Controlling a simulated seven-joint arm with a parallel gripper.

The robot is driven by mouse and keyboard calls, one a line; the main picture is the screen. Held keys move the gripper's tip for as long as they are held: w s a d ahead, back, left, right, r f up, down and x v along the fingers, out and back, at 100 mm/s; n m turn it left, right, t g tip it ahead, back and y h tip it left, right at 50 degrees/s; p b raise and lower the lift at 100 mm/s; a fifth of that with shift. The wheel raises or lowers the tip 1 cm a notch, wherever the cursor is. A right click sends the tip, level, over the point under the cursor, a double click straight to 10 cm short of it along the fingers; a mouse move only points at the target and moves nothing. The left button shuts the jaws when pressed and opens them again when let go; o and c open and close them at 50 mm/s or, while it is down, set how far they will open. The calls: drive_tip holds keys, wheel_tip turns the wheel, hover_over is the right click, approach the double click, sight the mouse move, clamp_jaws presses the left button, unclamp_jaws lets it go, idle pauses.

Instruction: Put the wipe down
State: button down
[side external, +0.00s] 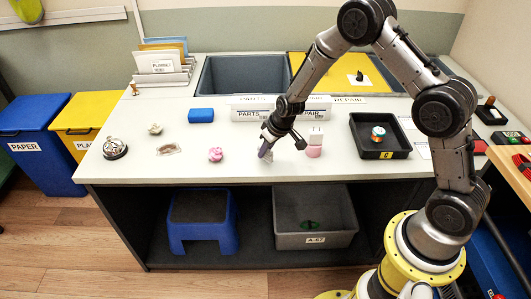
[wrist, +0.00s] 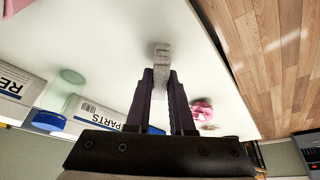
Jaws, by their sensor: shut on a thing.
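The wipe (wrist: 162,55) is a pale grey, folded-looking piece held between the two dark fingers of my gripper (wrist: 160,88) in the wrist view. My gripper (side external: 267,148) is shut on it, low over the front middle of the white counter (side external: 185,135) in the side external view. There the wipe (side external: 267,158) shows only as a small pale patch at the fingertips. I cannot tell whether it touches the counter.
A pink crumpled item (side external: 216,154) lies left of my gripper. A pink-and-white item (side external: 315,142) stands close on the right, before the PARTS and REPAIR signs (side external: 252,115). A black tray (side external: 368,152) is farther right. The counter's front edge is near.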

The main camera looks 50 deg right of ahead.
drive_tip(key=shift+f, duration=0.65)
drive_tip(key=shift+f, duration=0.15)
drive_tip(key=c, duration=0.8)
unclamp_jaws()
drive_tip(key=s+a+f+v, duration=0.1)
drive_tip(key=s+v, duration=0.1)
drive_tip(key=v, duration=1.3)
drive_tip(key=s+a+f+v, duration=0.1)
drive_tip(key=s+v, duration=0.2)
drive_tip(key=v, duration=1.1)
drive_tip(key=shift+t, duration=0.6)
drive_tip(key=s+r, duration=0.1)
drive_tip(key=s, duration=0.5)
drive_tip(key=s+r, duration=0.2)
drive_tip(key=s, duration=0.3)
drive_tip(key=s+r, duration=0.1)
drive_tip(key=s, duration=0.5)
drive_tip(key=shift+s+a+r, duration=0.15)
drive_tip(key=shift+s+a, duration=0.1)
drive_tip(key=shift+s, duration=0.05)
